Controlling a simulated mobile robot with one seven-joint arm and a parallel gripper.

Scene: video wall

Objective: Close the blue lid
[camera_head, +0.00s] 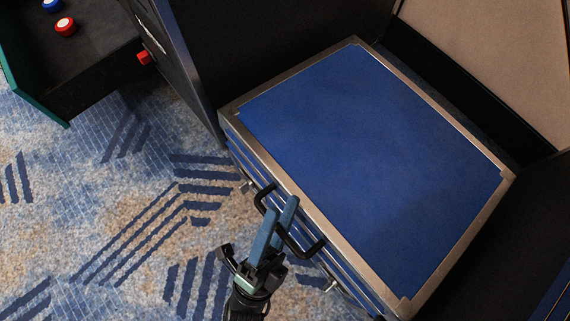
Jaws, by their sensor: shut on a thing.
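The blue lid (370,165) is a large flat panel with a metal-edged frame, on top of a blue case (233,150). It lies flat over the case in the head view, and I see no gap along its front edge. A black handle (312,249) is on the case's near side. My gripper (283,215) is at this handle, with its two blue fingers shut on it. The exact contact between the fingers and the handle is partly hidden.
Dark panels stand behind and to the left of the case, with a beige panel (495,60) at upper right. A dark cabinet (90,60) with red and blue buttons is at upper left. Patterned carpet (130,200) lies clear at left.

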